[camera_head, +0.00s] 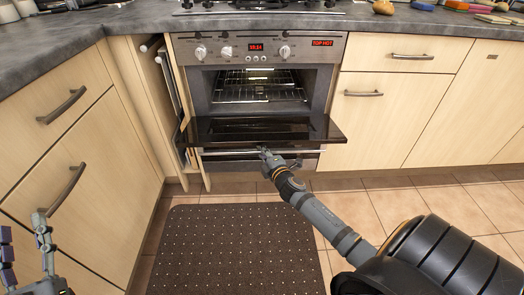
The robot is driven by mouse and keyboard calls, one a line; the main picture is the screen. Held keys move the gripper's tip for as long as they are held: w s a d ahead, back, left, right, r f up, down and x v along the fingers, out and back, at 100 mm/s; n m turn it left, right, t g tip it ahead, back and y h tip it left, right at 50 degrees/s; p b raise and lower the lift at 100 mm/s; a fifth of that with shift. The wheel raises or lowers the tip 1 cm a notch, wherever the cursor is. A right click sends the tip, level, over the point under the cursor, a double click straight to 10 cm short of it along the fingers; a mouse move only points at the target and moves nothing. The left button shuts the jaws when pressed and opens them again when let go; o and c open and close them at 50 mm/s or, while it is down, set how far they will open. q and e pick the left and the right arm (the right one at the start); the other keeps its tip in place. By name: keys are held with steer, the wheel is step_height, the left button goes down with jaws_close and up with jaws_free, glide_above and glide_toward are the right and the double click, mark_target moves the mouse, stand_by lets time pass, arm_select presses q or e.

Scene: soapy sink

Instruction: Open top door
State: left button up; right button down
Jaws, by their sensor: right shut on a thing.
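The oven's top door (228,130) is swung down to about level, its dark glass inner face up. The top oven cavity (260,90) is open, with wire racks inside. My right gripper (264,153) is at the door's front edge, shut on the door handle (303,152); the grip itself is small and partly hidden. My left gripper (23,228) is at the lower left, far from the oven. Its fingers are apart with nothing between them.
A lower oven front (303,163) sits under the door. A narrow pull-out cupboard (178,90) stands partly open left of the oven. Drawers with handles (62,106) line the left. A dark dotted mat (235,245) lies on the tiled floor.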

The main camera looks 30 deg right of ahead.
mark_target(261, 134)
steer(key=shift+r+p, duration=0.55)
steer(key=shift+r, duration=0.35)
steer(key=shift+r+p, duration=0.5)
steer(key=shift+p, duration=0.05)
arm_select(q)
step_height(261, 134, down, 22)
steer(key=s+g, duration=0.2)
steer(key=g, duration=0.8)
steer(key=shift+s+d+r+n, duration=0.15)
steer(key=shift+s+d+n, duration=0.05)
steer(key=shift+s+n, duration=0.1)
